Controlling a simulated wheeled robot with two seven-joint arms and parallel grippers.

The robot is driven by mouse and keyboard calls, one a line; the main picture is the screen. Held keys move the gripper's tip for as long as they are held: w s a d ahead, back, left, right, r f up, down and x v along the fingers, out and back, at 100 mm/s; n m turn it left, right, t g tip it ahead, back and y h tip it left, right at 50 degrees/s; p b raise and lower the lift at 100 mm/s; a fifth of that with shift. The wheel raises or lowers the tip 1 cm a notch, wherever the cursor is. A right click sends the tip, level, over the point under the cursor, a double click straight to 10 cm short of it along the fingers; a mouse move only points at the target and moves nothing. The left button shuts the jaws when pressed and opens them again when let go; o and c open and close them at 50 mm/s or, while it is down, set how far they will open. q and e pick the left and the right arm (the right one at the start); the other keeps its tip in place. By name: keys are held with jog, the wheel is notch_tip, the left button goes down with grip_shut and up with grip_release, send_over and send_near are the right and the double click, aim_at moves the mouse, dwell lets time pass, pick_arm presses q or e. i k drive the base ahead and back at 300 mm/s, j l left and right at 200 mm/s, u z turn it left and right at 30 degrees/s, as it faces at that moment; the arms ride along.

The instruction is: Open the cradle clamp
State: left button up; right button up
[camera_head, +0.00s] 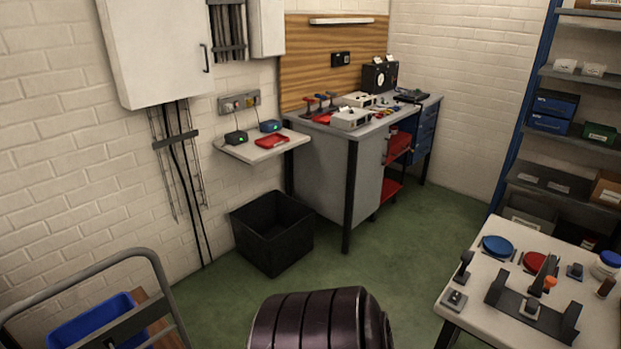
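A dark cradle (496,292) with raised ends stands on the pale table (463,283) at the lower right. A dark upright lever-like part (544,270) rises behind it, with a small orange piece (549,283) near it. These look like the clamp, but they are too small for me to tell how it is set. A small grey block (530,308) sits at the cradle's middle. I cannot make out a cylinder in the cradle. Neither of my grippers is in view.
A blue disc (497,247), a red disc (535,262) and a white jar with a blue lid (606,264) sit on the same table. A black bin (272,232) stands by the workbench (333,180). A cart (92,311) is at lower left. Green floor (395,235) lies open between.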

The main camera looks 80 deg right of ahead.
aim_at(550, 281)
jog(key=z, duration=4.2)
